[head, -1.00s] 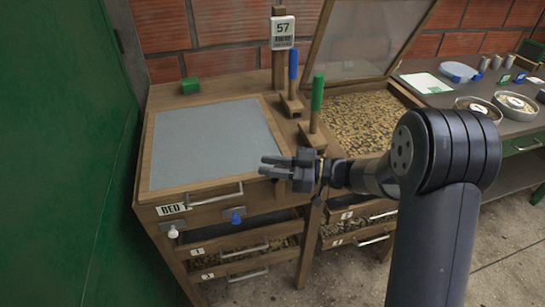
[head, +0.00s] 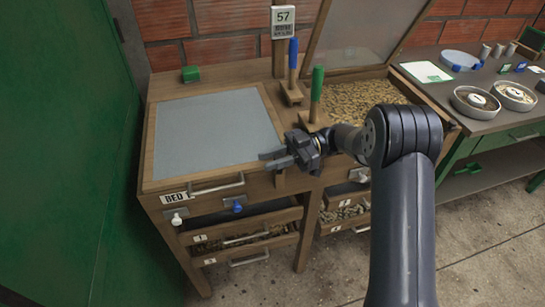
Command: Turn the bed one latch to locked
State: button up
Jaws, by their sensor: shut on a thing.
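Bed one is the wooden bench at left with a closed grey lid (head: 215,137), its front label (head: 175,197) and a metal bar handle (head: 218,188). Below its front edge, a blue knob (head: 237,208) sits on a small metal plate, and a white knob (head: 177,220) sits further left. I cannot tell for sure which of the two is the latch, or its setting. My gripper (head: 272,159) is above the bed's right front corner, apart from both knobs and the handle. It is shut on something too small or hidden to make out.
Blue (head: 292,62) and green (head: 316,92) upright handles stand behind my gripper. A second bed (head: 355,102) with its lid raised holds beans. Drawers (head: 245,240) lie below bed one. A green wall (head: 70,150) is close at left. Floor in front is clear.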

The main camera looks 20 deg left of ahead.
dwell(0.3)
jog(key=o, duration=1)
jog(key=shift+r, duration=0.1)
notch_tip(320, 180, up, 10)
jog(key=shift+f, duration=0.1)
jog(key=shift+c, duration=0.5)
